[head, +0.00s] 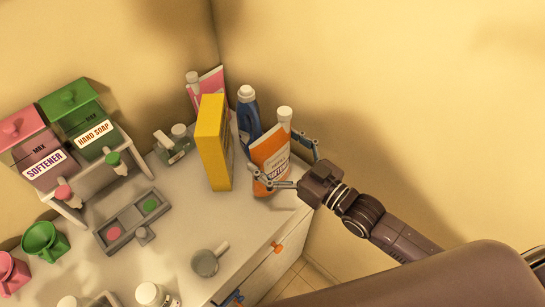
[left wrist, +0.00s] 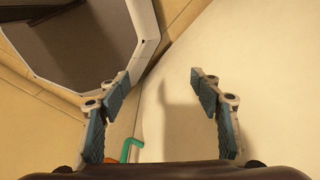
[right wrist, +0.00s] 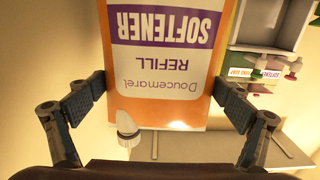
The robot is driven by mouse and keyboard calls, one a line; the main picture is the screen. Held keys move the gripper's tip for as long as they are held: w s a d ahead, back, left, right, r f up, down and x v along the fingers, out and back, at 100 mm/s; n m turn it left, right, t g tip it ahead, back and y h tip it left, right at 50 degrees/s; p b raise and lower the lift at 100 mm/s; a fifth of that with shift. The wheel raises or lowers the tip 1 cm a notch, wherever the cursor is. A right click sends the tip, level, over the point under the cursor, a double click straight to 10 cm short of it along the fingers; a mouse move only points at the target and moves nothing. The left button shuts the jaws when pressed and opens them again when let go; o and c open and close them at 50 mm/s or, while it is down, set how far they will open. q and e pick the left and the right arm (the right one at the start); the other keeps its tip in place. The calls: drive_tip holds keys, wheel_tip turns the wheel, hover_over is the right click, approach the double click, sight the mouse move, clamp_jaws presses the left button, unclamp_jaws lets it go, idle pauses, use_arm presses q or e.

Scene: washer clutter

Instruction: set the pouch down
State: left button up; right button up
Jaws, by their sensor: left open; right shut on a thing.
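The pouch (head: 271,158) is orange and white with a softener label, upright at the right end of the counter in the head view. My right gripper (head: 281,164) is shut on it, one finger at each side. In the right wrist view the pouch (right wrist: 168,60) fills the middle between the fingers, its printing upside down. I cannot tell whether its base touches the counter. My left gripper (left wrist: 160,85) shows only in its own wrist view, open and empty.
A grey scoop (head: 205,263) lies nearer the front. Softener (head: 38,160) and hand soap (head: 90,130) dispensers stand left. Counter between scoop and yellow box is bare.

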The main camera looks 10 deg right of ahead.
sight(279, 165)
drive_tip(key=shift+f, duration=2.25)
drive_tip(key=o, duration=1.7)
drive_tip(key=shift+f, duration=0.15)
drive_tip(key=shift+o, duration=0.2)
